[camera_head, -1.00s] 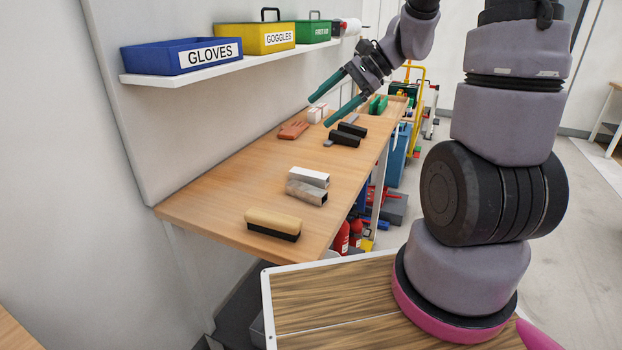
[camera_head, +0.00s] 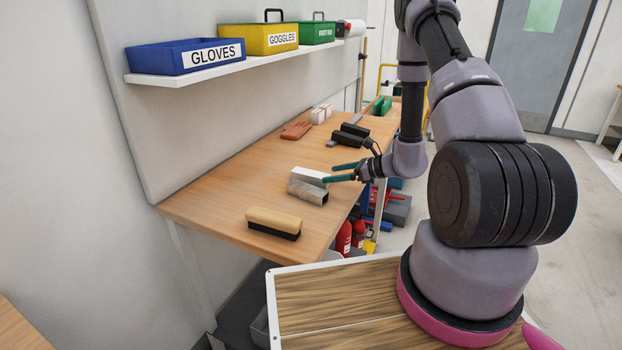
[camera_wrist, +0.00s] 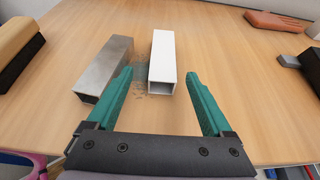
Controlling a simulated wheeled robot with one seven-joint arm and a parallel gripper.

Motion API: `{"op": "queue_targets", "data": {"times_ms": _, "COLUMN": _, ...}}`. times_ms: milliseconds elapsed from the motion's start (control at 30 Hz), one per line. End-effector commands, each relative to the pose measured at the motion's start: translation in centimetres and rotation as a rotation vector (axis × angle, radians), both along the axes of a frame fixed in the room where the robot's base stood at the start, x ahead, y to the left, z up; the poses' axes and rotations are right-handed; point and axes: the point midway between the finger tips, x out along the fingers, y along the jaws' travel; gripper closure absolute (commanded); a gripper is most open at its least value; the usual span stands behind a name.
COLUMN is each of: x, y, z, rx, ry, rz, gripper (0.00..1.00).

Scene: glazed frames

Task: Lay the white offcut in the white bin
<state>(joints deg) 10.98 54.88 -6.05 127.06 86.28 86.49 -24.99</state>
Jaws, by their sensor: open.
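The white offcut (camera_head: 311,174), a square hollow tube, lies on the wooden bench beside a grey metal offcut. In the wrist view the white offcut (camera_wrist: 163,56) lies ahead with its open end facing me. My gripper (camera_head: 331,173) is open and empty at the tube's near end. In the wrist view the teal fingers of my gripper (camera_wrist: 159,72) point forward, one on each side of the near end, with gaps showing. The left finger is close to the grey offcut. I cannot clearly make out a white bin in either view.
The grey offcut (camera_wrist: 104,68) is just left of the white one. A wood-backed brush (camera_head: 273,223) lies nearer, at the bench's front. Black blocks (camera_head: 349,136) and orange gloves (camera_head: 296,131) lie farther back. A shelf (camera_head: 190,77) with labelled bins hangs above the bench's left side.

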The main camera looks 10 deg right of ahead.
Motion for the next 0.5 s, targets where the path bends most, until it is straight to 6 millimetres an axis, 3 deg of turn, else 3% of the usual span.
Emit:
{"op": "queue_targets", "data": {"times_ms": 100, "x": 1.0, "y": 1.4, "z": -0.8, "rx": -0.001, "ry": 0.000, "rz": 0.004, "gripper": 0.15}}
{"op": "queue_targets", "data": {"times_ms": 500, "x": 3.1, "y": 3.8, "z": -2.2, "rx": -0.001, "ry": -0.001, "rz": 0.006, "gripper": 0.15}}
